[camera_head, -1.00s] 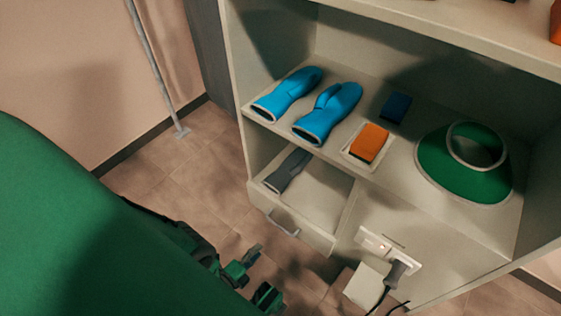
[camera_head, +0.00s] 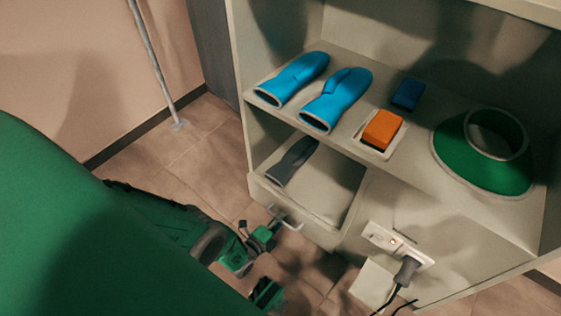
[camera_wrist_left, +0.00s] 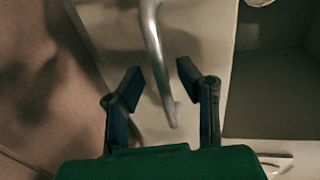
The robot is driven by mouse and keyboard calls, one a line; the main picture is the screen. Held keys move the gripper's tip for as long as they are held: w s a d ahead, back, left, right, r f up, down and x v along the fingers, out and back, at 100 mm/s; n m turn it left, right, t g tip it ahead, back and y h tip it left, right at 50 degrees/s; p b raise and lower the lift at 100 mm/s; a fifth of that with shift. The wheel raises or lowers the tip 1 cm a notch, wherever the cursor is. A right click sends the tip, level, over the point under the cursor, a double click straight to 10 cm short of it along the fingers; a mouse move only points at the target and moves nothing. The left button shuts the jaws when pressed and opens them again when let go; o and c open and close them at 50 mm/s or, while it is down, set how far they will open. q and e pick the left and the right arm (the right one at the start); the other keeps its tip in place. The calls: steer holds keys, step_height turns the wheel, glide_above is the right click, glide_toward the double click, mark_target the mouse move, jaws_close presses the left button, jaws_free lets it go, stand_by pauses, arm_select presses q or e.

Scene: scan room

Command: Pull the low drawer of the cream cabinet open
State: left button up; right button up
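The cream cabinet (camera_head: 440,205) stands at the right in the head view. Its low drawer (camera_head: 322,232) is below the shelf, with a dark grey item (camera_head: 293,162) inside; I cannot tell how far the drawer stands out. A metal bar handle (camera_head: 285,218) is on the drawer front. My left gripper (camera_head: 265,264) is low, in front of the drawer and close to the handle. In the left wrist view its fingers (camera_wrist_left: 160,72) are open, on either side of the handle (camera_wrist_left: 154,45) as seen; contact is not visible. My right gripper is not in view.
Blue gloves (camera_head: 335,98), an orange block (camera_head: 382,129), a dark blue block (camera_head: 408,94) and a green collar (camera_head: 482,155) lie on the shelf. A plugged-in socket (camera_head: 397,243) is right of the drawer. A metal pole (camera_head: 155,70) stands at the left; the floor between is clear.

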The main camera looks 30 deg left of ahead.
arm_select(q)
steer(key=shift+d+r, duration=0.1)
steer(key=shift+d, duration=0.15)
jaws_close()
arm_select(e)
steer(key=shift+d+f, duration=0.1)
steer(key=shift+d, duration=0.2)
arm_select(q)
steer(key=shift+s, duration=0.1)
